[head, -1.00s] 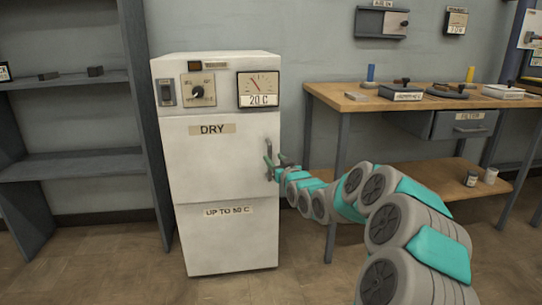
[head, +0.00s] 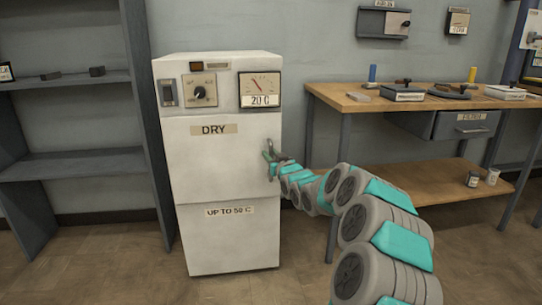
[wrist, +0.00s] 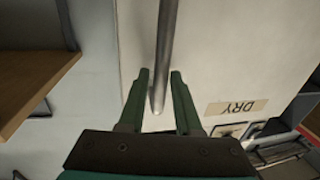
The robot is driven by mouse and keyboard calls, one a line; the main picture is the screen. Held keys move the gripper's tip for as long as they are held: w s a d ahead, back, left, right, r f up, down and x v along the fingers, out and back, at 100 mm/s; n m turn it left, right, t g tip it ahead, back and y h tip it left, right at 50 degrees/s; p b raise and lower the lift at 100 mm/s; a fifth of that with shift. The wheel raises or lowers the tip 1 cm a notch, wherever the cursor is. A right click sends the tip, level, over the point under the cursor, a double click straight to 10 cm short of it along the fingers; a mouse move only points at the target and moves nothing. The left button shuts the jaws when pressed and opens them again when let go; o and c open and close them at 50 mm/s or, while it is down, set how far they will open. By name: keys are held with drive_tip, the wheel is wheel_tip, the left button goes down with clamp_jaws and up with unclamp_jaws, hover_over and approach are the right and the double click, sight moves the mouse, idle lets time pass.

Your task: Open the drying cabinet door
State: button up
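The drying cabinet (head: 222,240) is a white upright box. Its door (head: 212,165) is labelled DRY and is closed. The door has a grey vertical bar handle (head: 269,149) near its right edge, which also shows in the wrist view (wrist: 166,50). My gripper (head: 270,165) is at the handle in the head view. In the wrist view my gripper (wrist: 160,78) has its two green fingers apart, one on each side of the bar, with gaps visible between the fingers and the bar. The cabinet has a dial and a 20 C gauge above the door.
A wooden workbench (head: 345,99) with a drawer (head: 465,124) and lower shelf stands right of the cabinet. Grey shelving (head: 75,163) stands to the left. The floor (head: 120,265) in front is clear.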

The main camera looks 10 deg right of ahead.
clamp_jaws()
idle(1.1)
